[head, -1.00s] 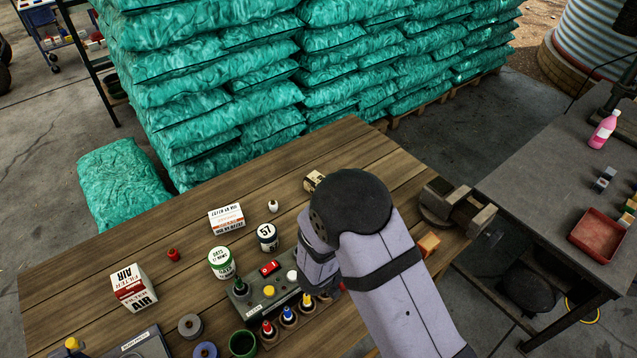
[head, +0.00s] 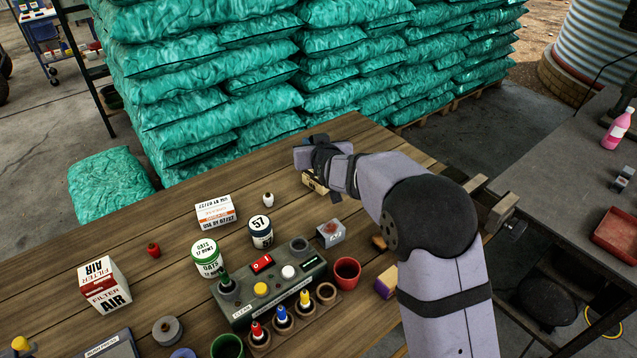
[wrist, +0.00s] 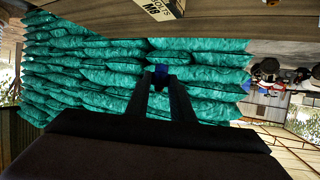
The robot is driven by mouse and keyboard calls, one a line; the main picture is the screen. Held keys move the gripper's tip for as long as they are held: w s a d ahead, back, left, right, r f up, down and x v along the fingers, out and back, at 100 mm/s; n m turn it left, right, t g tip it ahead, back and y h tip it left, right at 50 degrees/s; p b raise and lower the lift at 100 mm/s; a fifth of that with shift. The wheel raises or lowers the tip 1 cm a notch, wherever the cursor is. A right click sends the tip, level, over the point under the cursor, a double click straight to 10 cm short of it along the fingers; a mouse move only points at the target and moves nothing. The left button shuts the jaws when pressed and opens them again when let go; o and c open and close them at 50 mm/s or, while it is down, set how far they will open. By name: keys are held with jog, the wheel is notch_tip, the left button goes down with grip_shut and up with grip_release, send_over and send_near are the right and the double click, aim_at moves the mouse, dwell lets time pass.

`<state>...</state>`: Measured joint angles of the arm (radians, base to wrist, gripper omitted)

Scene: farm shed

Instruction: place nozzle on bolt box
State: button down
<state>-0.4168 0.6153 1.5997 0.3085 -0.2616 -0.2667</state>
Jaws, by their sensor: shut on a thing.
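The bolt box (head: 313,184) is a small tan carton near the back edge of the wooden bench, partly covered by my arm. Its black label with "M8" shows at the top of the wrist view (wrist: 160,8). My gripper (wrist: 162,77) is shut on a small dark-blue thing, which I take to be the nozzle (wrist: 161,70); only its end shows between the fingertips. In the head view my wrist is beside and above the box, and the fingertips and nozzle are hidden. Whether the nozzle touches the box cannot be told.
Several tins and cartons stand to the left, with a grey button panel (head: 268,289) and a wooden rack (head: 292,327) of coloured bottles in front. A vise (head: 500,208) is at right. Green sacks stand behind.

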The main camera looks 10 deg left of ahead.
jog(key=shift+w+d+r+n+y+b, duration=0.3)
jog(key=shift+w+d+r+b, duration=0.2)
jog(key=shift+w+d+b, duration=0.2)
jog(key=shift+d, duration=0.1)
jog(key=shift+f+p, duration=1.1)
jog(key=shift+f, duration=3.85)
jog(key=shift+f, duration=0.15)
jog(key=c, duration=1.5)
grip_release()
jog(key=shift+c, duration=0.2)
jog(key=shift+s+r, duration=0.2)
jog(key=shift+r, duration=0.05)
jog(key=b+v, duration=0.3)
jog(key=v, duration=0.8)
jog(key=shift+s+d, duration=0.15)
